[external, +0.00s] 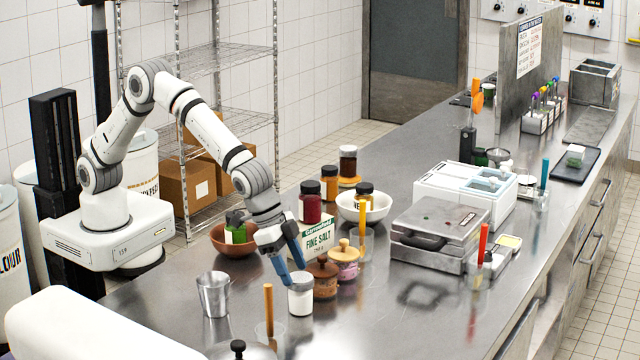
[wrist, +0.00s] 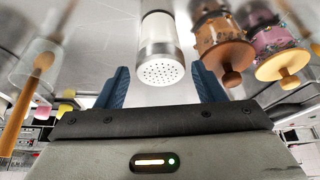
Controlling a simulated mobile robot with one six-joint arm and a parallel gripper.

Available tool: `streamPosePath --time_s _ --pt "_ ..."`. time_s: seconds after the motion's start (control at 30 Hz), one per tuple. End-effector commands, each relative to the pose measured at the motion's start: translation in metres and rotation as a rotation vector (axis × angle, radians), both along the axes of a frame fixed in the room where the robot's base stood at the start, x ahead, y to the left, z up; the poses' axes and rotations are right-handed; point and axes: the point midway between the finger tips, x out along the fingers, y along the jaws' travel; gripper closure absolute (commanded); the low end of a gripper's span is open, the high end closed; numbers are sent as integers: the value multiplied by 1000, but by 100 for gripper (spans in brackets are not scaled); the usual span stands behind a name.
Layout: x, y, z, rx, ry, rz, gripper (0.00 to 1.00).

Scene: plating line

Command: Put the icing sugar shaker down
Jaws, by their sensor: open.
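The icing sugar shaker (external: 301,294) is a white jar with a metal rim, upright on the steel counter in the external view. In the wrist view the shaker (wrist: 160,60) shows its perforated metal top between my blue fingertips. My gripper (external: 291,268) is just above and behind it, pointing down. In the wrist view the fingers of my gripper (wrist: 160,88) stand apart on either side of the shaker, with a visible gap to each. The shaker's underside is hidden, but it appears to rest on the counter.
A brown jar (external: 323,279) and a pink jar (external: 345,262) with wooden knobs stand close right of the shaker. The fine salt box (external: 318,236) is behind. A metal cup (external: 213,294) stands left, and a glass with a wooden handle (external: 269,318) in front.

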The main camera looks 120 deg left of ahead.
Motion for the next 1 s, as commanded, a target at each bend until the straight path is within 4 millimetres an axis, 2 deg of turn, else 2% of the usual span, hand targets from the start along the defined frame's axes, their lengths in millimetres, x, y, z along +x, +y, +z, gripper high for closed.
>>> streamPosePath --time_s 0.13,0.37,0.47,0.57,0.67,0.83,1.0 --pt "-12 -3 26 0 -2 -1 37" --pt "-22 -3 48 1 0 -1 37" --pt "-36 1 61 1 4 -5 37" --pt "-67 10 83 2 15 -16 37" --pt "-112 21 106 5 31 -36 37" --pt "-198 38 133 5 64 -72 37" --pt "-288 50 142 3 94 -113 37"
